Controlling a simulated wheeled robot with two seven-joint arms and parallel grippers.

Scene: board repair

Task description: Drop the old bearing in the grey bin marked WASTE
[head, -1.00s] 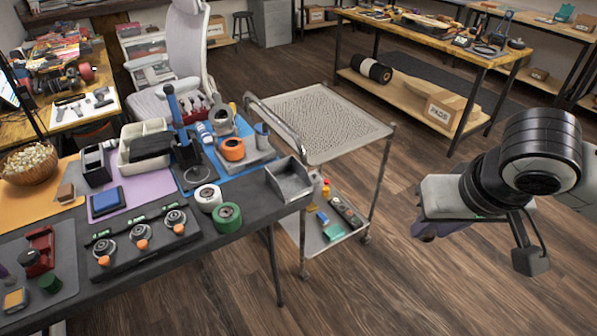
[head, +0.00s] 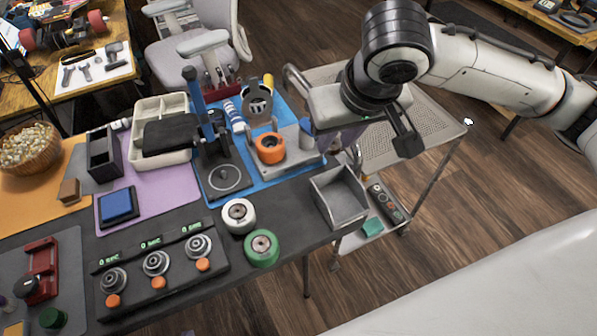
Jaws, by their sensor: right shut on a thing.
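A grey open-topped bin (head: 340,213) stands at the right end of the dark workbench; it looks empty, and I cannot read a mark on it. My right gripper (head: 348,146) is just beyond the bin's far side, above and behind it in the head view. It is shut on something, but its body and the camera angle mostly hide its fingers. I cannot make out the old bearing itself. My left gripper is not in view.
An orange wheel (head: 269,148) sits on a grey fixture left of the gripper. A white wheel (head: 238,216) and a green wheel (head: 261,248) lie left of the bin. A perforated metal trolley (head: 430,135) stands behind the bench's right end.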

